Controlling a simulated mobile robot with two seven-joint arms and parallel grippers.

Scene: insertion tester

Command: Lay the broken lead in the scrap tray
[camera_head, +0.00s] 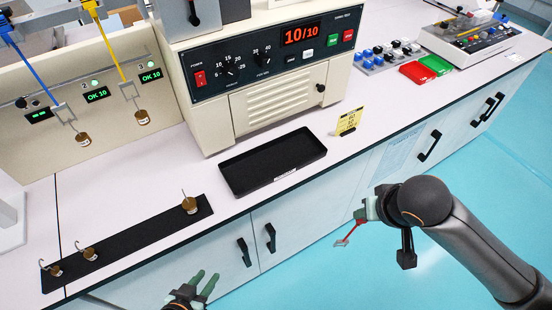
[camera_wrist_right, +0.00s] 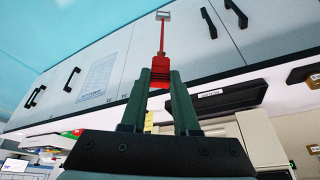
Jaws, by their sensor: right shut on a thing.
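The broken lead (camera_head: 349,232) is red with a pale, flat end piece. My right gripper (camera_head: 364,212) is shut on it, in front of the bench and over the blue floor. In the right wrist view the lead (camera_wrist_right: 161,50) sticks out from between the green fingers (camera_wrist_right: 160,82). The black scrap tray (camera_head: 232,181) lies empty on the bench, left of the right gripper, with a white label on its front rim. It also shows in the right wrist view (camera_wrist_right: 240,97). My left gripper (camera_head: 203,284) is open and empty at the bottom of the head view.
A cream tester (camera_head: 280,95) reading 10/10 stands behind the tray. A yellow sign (camera_head: 349,121) stands right of it. A black strip (camera_head: 140,243) with hooked brass weights lies to the left. Cabinet doors with black handles (camera_head: 270,238) front the bench.

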